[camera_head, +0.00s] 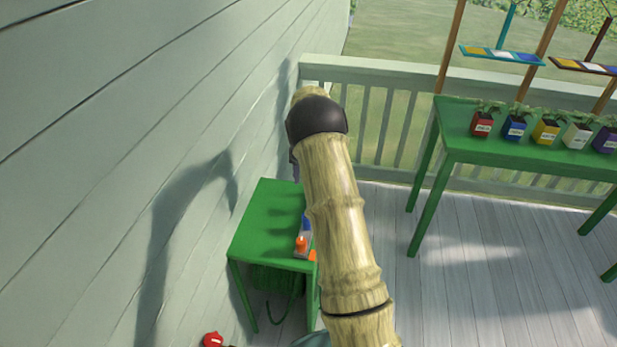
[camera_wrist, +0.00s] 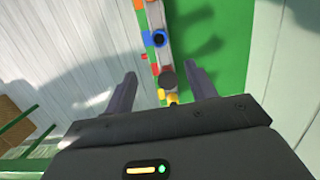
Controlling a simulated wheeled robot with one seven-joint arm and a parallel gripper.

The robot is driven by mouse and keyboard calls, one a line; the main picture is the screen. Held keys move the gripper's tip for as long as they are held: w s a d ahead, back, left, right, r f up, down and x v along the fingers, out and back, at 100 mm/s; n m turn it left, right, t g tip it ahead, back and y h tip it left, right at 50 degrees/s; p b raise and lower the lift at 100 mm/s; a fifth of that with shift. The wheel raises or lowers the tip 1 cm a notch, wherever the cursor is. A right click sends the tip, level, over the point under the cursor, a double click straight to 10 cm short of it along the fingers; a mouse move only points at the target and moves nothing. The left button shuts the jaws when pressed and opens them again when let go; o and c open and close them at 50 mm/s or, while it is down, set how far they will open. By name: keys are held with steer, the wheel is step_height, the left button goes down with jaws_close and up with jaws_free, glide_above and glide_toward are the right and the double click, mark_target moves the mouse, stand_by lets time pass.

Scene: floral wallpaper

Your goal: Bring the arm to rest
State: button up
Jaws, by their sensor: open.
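My arm (camera_head: 335,215) rises through the middle of the head view, bent at a dark joint near the wall. My gripper (camera_wrist: 162,73) shows in the wrist view with its two dark fingers spread apart. Nothing is held between them. It points down over a small green table (camera_head: 262,215), whose top also shows in the wrist view (camera_wrist: 222,60). In the head view the gripper is mostly hidden behind my arm.
On the small table lies a narrow grey strip (camera_wrist: 157,18) with coloured squares and small round items. A pale plank wall (camera_head: 120,130) stands close on the left. A long green table (camera_head: 480,150) with potted plants stands right. Open deck floor (camera_head: 480,260) lies between.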

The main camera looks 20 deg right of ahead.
steer(key=s+a+r+n+t+p, duration=0.1)
steer(key=s+a+r+n+t, duration=0.15)
steer(key=s+a+r, duration=0.75)
steer(key=s+a+n, duration=0.2)
steer(key=s+a, duration=0.1)
steer(key=s, duration=0.5)
steer(key=s+a+r+n+t+h+p, duration=0.1)
steer(key=s+a+n, duration=0.1)
steer(key=s, duration=0.7)
steer(key=shift+a+r+n, duration=0.15)
steer(key=shift+a+n, duration=0.2)
steer(key=shift+a, duration=0.2)
steer(key=shift+t, duration=0.25)
steer(key=c, duration=0.4)
steer(key=shift+w, duration=0.1)
steer(key=shift+c, duration=0.2)
